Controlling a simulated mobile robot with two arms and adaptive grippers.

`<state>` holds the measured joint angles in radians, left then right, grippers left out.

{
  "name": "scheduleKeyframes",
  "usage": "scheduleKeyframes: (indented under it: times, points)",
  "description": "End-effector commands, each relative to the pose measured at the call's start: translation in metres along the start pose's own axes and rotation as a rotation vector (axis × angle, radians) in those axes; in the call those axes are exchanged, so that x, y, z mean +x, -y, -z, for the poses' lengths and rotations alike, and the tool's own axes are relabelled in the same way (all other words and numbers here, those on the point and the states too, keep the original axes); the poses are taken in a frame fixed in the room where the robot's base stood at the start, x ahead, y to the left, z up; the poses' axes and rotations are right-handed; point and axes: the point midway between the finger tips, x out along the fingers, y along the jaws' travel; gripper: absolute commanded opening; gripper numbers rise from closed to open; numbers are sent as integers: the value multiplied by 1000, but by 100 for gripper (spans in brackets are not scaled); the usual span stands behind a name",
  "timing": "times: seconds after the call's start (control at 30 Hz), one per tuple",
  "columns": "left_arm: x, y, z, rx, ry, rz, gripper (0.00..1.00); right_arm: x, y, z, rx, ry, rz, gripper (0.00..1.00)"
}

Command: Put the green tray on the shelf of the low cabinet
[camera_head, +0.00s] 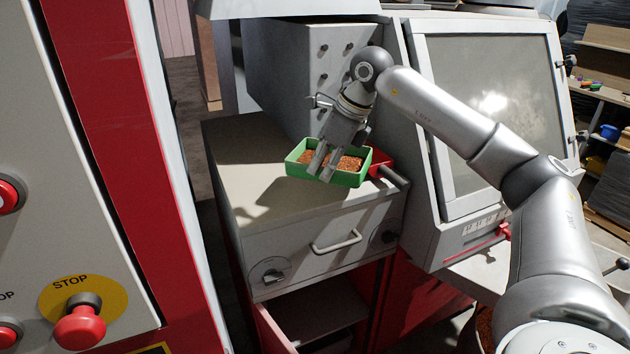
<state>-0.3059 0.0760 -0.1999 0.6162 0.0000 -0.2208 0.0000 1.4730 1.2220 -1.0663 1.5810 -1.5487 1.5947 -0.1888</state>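The green tray (345,179), holding reddish-brown granules, is level above the near right part of the low cabinet's top (245,165). Its shadow falls to the left on that top, apart from the tray. My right gripper (320,171) comes down from above. Its fingers are close together at the tray's near wall and appear shut on it; the exact contact is hard to see. The low cabinet has a drawer front with a handle (336,243). Below it is an open bay with a shelf (322,312), partly in shadow. My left gripper is not in view.
A red part (380,160) sits just right of the tray. A grey machine with a large window (490,110) stands to the right. A red and grey panel with a stop button (80,328) fills the left. A red door edge (272,328) stands at the bay's left.

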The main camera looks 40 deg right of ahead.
Motion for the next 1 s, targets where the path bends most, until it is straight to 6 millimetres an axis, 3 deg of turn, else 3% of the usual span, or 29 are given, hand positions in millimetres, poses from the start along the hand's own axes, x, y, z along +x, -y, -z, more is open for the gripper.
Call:
scheduleKeyframes:
  times: [0.1, 0.43, 0.6, 1.0]
  points:
    - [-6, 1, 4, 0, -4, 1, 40, 17, 8, -6, 0, 5, 1, 0]
    - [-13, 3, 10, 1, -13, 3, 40, 46, 20, -11, -1, 4, 1, 0]
    - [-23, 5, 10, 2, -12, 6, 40, 65, 19, -1, 0, 5, 3, 0]
    - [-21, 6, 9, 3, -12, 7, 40, 73, 18, 2, -1, 8, 2, 0]
